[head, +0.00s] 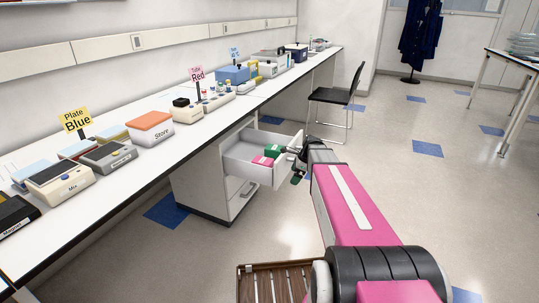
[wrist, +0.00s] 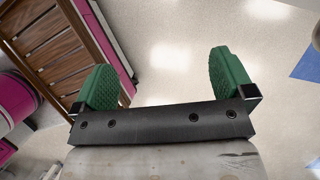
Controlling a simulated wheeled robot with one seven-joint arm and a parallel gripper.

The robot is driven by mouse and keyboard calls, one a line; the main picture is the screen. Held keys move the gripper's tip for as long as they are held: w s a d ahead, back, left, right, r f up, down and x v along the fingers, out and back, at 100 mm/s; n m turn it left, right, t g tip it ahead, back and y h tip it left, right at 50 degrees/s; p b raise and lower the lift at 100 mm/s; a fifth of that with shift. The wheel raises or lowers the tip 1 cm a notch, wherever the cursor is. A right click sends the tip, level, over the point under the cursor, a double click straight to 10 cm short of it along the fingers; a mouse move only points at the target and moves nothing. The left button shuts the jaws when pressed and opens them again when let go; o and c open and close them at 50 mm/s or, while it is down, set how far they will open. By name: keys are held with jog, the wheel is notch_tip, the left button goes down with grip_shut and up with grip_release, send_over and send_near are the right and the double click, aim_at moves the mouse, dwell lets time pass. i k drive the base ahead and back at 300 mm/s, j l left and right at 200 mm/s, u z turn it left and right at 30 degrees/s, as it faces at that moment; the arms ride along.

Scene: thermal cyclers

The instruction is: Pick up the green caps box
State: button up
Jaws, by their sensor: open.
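The green caps box (head: 272,150) lies inside the open white drawer (head: 240,165) under the bench, behind a pink box. My gripper (head: 297,170) is at the right front side of the drawer in the head view, apart from the green box. In the wrist view my gripper (wrist: 167,78) has its two green finger pads wide apart with only floor between them. The green box does not show in the wrist view.
A pink box (head: 262,161) sits in the drawer beside the green one. The bench (head: 120,185) above carries several devices and a Store box (head: 150,128). A black chair (head: 340,97) stands behind the drawer. A slatted wooden surface (wrist: 45,45) shows in the wrist view.

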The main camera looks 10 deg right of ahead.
aim_at(272, 150)
jog(key=j, duration=0.6)
jog(key=i+j+z, duration=0.15)
jog(key=i, duration=0.3)
jog(key=i+j+z, duration=0.1)
jog(key=i, duration=0.3)
jog(key=i+j+z, duration=0.15)
jog(key=i, duration=0.3)
jog(key=j, duration=0.1)
